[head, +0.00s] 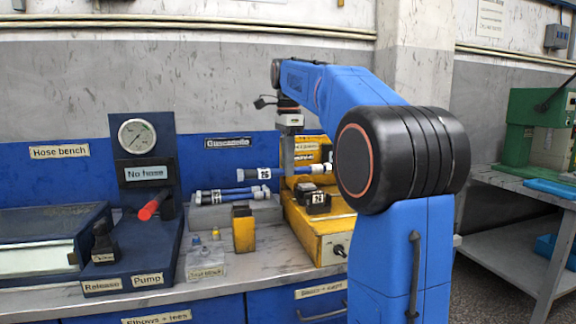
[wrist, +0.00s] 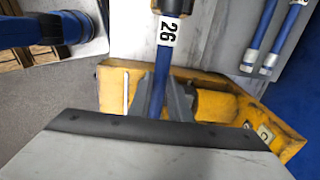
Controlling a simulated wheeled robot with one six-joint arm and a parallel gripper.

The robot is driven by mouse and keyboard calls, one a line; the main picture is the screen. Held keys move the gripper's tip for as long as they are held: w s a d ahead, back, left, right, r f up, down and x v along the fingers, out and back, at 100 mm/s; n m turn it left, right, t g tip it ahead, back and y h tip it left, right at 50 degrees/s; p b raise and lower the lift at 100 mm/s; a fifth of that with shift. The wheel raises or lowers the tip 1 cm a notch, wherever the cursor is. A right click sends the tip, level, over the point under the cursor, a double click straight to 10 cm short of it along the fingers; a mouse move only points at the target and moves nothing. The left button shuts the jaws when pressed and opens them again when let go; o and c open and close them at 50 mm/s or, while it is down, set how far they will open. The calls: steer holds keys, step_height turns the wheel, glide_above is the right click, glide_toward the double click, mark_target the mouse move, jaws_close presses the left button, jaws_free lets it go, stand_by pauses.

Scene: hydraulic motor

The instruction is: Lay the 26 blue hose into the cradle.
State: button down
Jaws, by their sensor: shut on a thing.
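The blue hose with the white 26 label (head: 264,173) is held roughly level above the bench, near the yellow machine. The hose's other end reaches right over the yellow machine (head: 318,238) and is partly hidden by my arm. I cannot tell for sure which part is the cradle.
More blue hoses (head: 232,191) lie on a grey block (head: 205,215) left of the machine. A yellow block (head: 243,232) stands in front. A black part labelled 24 (head: 318,199) sits on the machine. The gauge stand (head: 145,170) is farther left.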

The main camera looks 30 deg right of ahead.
steer(key=shift+w+f, duration=0.1)
steer(key=shift+w, duration=0.3)
step_height(320, 180, down, 8)
stand_by(0.6)
steer(key=shift+f, duration=0.75)
stand_by(0.7)
steer(key=c, duration=1.6)
jaws_free()
steer(key=shift+o, duration=0.2)
steer(key=shift+f, duration=0.1)
step_height(320, 180, up, 18)
steer(key=shift+f, duration=0.25)
